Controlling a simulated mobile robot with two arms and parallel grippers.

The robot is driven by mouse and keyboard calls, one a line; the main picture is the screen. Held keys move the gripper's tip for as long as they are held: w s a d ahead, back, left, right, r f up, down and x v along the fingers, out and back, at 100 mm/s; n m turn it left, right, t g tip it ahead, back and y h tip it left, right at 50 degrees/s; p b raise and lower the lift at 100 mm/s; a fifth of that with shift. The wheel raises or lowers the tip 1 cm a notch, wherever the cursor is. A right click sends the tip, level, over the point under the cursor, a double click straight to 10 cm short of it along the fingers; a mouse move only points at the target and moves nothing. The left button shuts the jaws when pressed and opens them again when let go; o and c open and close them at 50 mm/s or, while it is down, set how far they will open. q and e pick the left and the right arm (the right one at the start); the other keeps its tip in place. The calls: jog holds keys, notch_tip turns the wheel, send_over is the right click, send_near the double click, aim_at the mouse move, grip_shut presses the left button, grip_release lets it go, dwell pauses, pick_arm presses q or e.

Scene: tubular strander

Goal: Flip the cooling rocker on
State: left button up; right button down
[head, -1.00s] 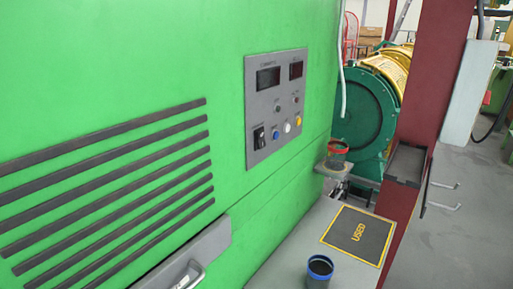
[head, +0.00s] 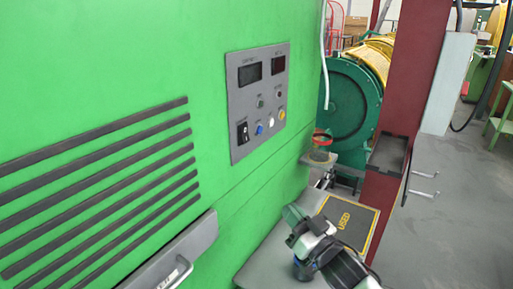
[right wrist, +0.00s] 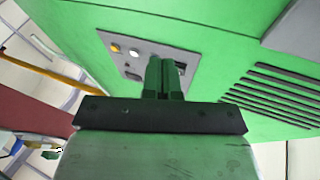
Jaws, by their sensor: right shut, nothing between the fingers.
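The cooling rocker looks to be the black rocker switch (head: 242,132) at the lower left of the grey control panel (head: 236,95) on the green machine. I cannot read its label or tell its position. My right gripper (head: 292,213) is below and right of the panel in the head view, apart from it, over the grey ledge. In the right wrist view its green fingers (right wrist: 164,78) are together and empty. Beyond them the panel (right wrist: 150,45) shows with yellow and white buttons; the fingers partly cover the rocker's end. My left gripper is out of view.
A red-rimmed cup (head: 321,141) stands on a small shelf by the machine. A mat marked USED (head: 352,218) lies on the ledge, partly behind my right arm. A dark red post (head: 410,90) rises at the right. A handle (head: 176,272) projects at the lower left.

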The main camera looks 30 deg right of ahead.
aim_at(246, 136)
notch_tip(246, 136, up, 8)
jog(key=s+n+t+y, duration=0.2)
jog(key=n+y, duration=0.3)
jog(key=y, duration=0.4)
jog(key=shift+d+r+n, duration=0.25)
jog(key=shift+d+n, duration=0.05)
jog(key=shift+d, duration=0.15)
jog(key=p+x, duration=0.1)
jog(key=x, duration=0.3)
jog(key=f+p+x, duration=0.1)
jog(key=p+x, duration=0.1)
jog(key=x, duration=0.2)
jog(key=w+p+x, duration=0.1)
jog(key=p+x, duration=0.1)
jog(key=x, duration=0.2)
jog(key=shift+w+a+f, duration=0.1)
jog(key=shift+a, duration=0.1)
jog(key=shift+w+a+f+p, duration=0.15)
jog(key=shift+w+a+p, duration=0.05)
jog(key=shift+w+p, duration=0.2)
